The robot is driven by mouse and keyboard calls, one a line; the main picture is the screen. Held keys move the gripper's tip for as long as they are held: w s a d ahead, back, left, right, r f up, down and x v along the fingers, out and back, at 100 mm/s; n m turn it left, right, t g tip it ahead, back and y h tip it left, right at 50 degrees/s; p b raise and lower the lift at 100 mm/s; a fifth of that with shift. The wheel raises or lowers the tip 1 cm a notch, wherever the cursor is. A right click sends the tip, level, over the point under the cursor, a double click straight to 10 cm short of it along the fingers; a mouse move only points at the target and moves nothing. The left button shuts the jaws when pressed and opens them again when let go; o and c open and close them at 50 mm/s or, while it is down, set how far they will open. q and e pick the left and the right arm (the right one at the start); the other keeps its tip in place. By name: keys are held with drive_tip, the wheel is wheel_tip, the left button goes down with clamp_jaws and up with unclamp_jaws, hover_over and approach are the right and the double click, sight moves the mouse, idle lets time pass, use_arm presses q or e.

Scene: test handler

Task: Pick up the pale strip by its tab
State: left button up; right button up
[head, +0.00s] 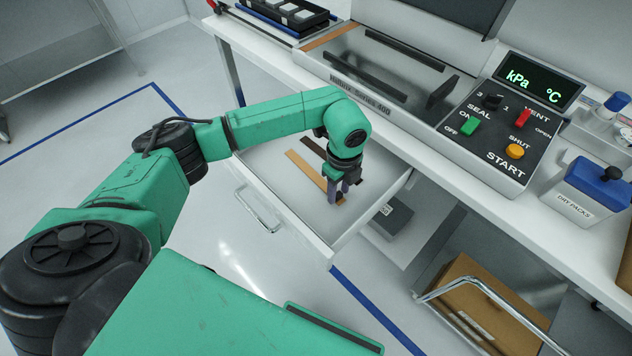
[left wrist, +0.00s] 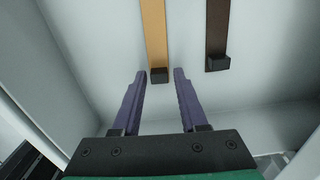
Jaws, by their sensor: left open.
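The pale strip (head: 304,169) is tan and lies flat in an open white drawer (head: 272,161). In the left wrist view the pale strip (left wrist: 154,32) ends in a small black tab (left wrist: 159,76). My left gripper (head: 338,193) points down into the drawer over the near end of the strip and hides the tab in the head view. In the left wrist view its purple fingers (left wrist: 161,74) are open, one on each side of the tab, with gaps showing. I cannot tell how high they are above it. My right gripper is not in view.
A dark brown strip (left wrist: 216,28) with its own black tab (left wrist: 217,62) lies beside the pale one, to the right in the wrist view. Drawer walls surround both. Above stands the bench with a control panel (head: 500,130) and a blue-lidded box (head: 583,190).

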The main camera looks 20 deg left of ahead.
use_arm(q)
drive_tip(key=shift+c, duration=0.3)
clamp_jaws()
drive_tip(key=shift+r+p, duration=2)
drive_tip(key=shift+r, duration=0.45)
drive_tip(key=shift+r, duration=0.1)
